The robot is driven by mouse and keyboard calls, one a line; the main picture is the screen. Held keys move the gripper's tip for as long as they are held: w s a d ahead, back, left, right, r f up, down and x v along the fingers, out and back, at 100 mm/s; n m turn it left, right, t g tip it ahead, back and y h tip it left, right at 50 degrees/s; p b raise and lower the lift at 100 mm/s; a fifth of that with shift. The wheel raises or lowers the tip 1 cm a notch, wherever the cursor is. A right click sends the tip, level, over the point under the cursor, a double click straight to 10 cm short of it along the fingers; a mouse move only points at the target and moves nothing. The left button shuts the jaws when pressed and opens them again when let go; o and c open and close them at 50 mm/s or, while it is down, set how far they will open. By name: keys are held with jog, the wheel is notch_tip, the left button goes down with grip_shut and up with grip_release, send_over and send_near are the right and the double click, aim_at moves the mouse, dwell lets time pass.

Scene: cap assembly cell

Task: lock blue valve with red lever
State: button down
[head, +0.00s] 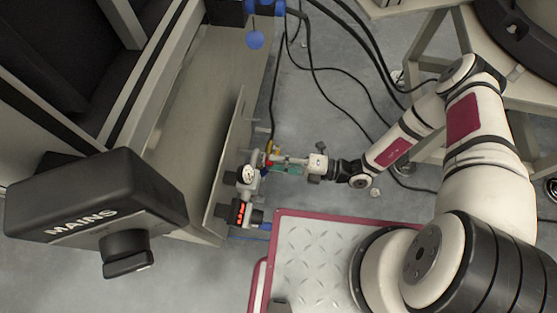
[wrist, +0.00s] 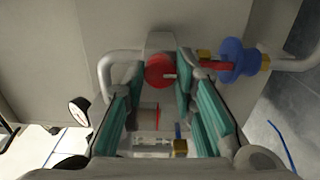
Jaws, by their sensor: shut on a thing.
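The blue valve (wrist: 238,60) sits on the grey pipe at the upper right of the wrist view. Its red lever (wrist: 213,66) points left from it and lies just outside my right finger. My gripper (wrist: 163,72), with teal finger pads, has its fingertips on both sides of a red round piece (wrist: 158,72) in front of a grey block. It appears shut on that piece; the exact contact is partly hidden. In the head view, my gripper (head: 273,164) reaches left to the pipework beside the panel, and the valve is too small to make out clearly.
A grey pipe (wrist: 108,70) bends at the left in the wrist view. A black MAINS switch box (head: 95,205) stands left. Black cables (head: 310,65) hang over the floor.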

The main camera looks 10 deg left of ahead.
jog(key=shift+d+f+m, duration=0.1)
jog(key=shift+m, duration=0.2)
jog(key=c, duration=1.3)
grip_release()
jog(key=d, duration=1.2)
jog(key=shift+s, duration=0.25)
